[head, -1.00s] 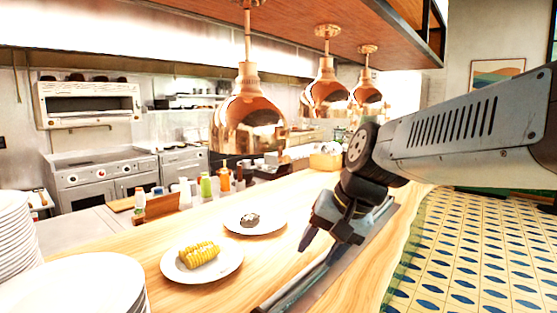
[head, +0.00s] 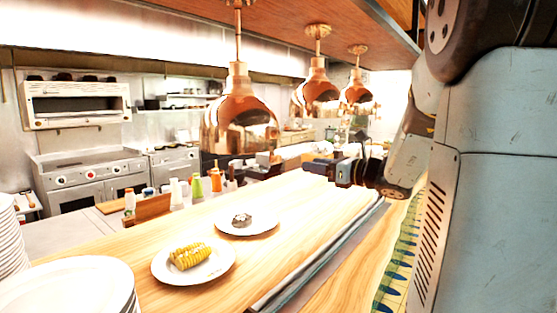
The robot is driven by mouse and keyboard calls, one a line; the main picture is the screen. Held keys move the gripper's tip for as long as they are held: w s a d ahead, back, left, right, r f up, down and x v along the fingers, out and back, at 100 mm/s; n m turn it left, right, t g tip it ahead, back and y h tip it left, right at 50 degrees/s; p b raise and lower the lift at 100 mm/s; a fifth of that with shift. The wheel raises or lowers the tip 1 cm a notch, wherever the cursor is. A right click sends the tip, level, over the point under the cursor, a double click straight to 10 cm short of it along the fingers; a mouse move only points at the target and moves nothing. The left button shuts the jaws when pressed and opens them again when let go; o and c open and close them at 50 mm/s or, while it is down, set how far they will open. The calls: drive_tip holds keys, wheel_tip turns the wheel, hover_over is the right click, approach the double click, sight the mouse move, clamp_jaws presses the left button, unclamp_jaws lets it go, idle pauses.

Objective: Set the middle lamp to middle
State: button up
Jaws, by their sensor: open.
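Three copper lamps hang in a row from the wooden overhead shelf. The middle lamp (head: 318,94) hangs between the large near lamp (head: 240,122) on the left and the far lamp (head: 357,96) on the right. Each hangs on a thin rod from a round ceiling mount. My gripper (head: 314,160) is below the middle lamp in the picture, pointing left above the wooden counter. It is open, looks empty and is apart from the lamps. Its fingertips are small and hard to separate from the background.
The wooden counter (head: 290,215) carries a plate with corn (head: 222,268), a plate with a dark-and-white food item (head: 262,228), and plate stacks (head: 65,285) at the left. Bottles (head: 197,189) stand behind. The wooden overhead shelf (head: 300,28) bounds the space above.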

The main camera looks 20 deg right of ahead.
sight(280, 158)
drive_tip(key=x, duration=1.3)
drive_tip(key=shift+w+a, duration=0.2)
drive_tip(key=shift+w, duration=0.2)
drive_tip(key=shift+c, duration=0.5)
drive_tip(key=shift+r, duration=0.1)
clamp_jaws()
